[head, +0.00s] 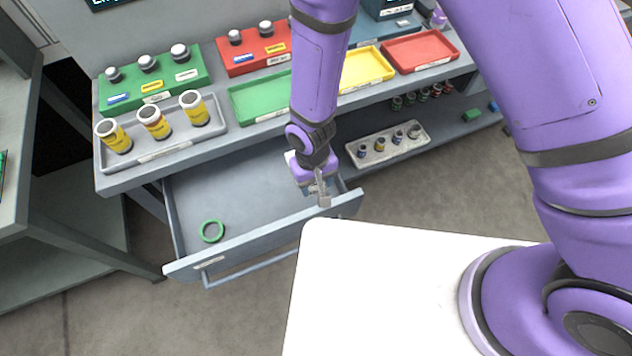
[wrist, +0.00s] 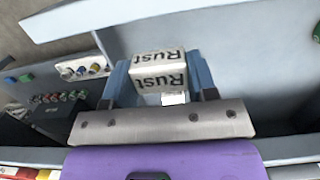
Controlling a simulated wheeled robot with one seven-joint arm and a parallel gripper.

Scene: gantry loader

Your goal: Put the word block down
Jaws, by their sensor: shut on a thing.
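The word block (wrist: 158,74) is a white block with "Rust" printed in black on two faces. In the wrist view it sits between the two blue fingers of my gripper (wrist: 158,80), which is shut on it. In the head view my gripper (head: 318,188) points down over the right part of the open drawer (head: 245,190); the block is mostly hidden there. I cannot tell whether the block touches the drawer floor.
A green ring (head: 212,231) lies in the drawer's left front. On the bench above stand a grey tray (head: 160,150) with three yellow-labelled jars, a green tray (head: 258,98), a yellow tray (head: 366,68) and a red tray (head: 420,50). A white tray (head: 388,146) of small bottles is right of the drawer.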

